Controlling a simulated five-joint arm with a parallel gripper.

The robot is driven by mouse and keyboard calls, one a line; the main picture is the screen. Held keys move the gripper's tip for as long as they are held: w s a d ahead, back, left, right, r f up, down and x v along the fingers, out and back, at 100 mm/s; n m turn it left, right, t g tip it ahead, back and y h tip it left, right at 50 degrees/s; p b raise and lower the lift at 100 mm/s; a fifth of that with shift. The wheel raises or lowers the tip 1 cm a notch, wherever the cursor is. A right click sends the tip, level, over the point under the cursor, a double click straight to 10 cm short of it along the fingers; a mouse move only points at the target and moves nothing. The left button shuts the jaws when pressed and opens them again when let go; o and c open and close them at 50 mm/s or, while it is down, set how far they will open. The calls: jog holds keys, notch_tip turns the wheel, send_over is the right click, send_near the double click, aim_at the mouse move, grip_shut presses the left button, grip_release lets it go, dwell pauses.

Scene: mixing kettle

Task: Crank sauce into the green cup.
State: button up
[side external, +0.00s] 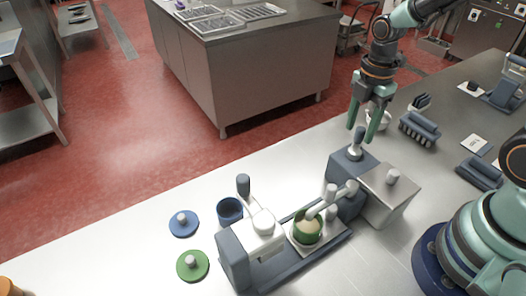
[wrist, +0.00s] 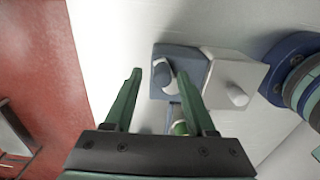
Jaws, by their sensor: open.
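The green cup (side external: 305,235) stands upright on the machine's plate, under the white spout, with tan contents showing; a bit of it shows in the wrist view (wrist: 180,128). The dispenser (side external: 346,197) beside it is a dark blue-grey block with a pale metal box (side external: 390,190). A grey crank knob (side external: 356,138) rises on top of the block. My gripper (side external: 361,133) is open and points down at this knob. In the wrist view the knob (wrist: 161,75) appears between the fingertips (wrist: 159,73); I cannot tell whether they touch it.
A second white-topped unit (side external: 255,237) with a dark upright handle (side external: 243,185) stands at left. A blue cup (side external: 229,211), a blue lid (side external: 184,224) and a green lid (side external: 192,266) lie near it. A dark rack (side external: 419,130) stands behind, at right.

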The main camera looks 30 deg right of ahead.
jog(key=shift+r, duration=2.95)
jog(key=shift+s+a+r+m+t, duration=0.15)
jog(key=shift+r+m+t, duration=0.15)
jog(key=shift+r+m, duration=0.5)
jog(key=s+r+m+t, duration=0.3)
jog(key=r+m+t, duration=0.2)
jog(key=m, duration=1.1)
jog(key=shift+a+r, duration=0.35)
jog(key=shift+r, duration=0.25)
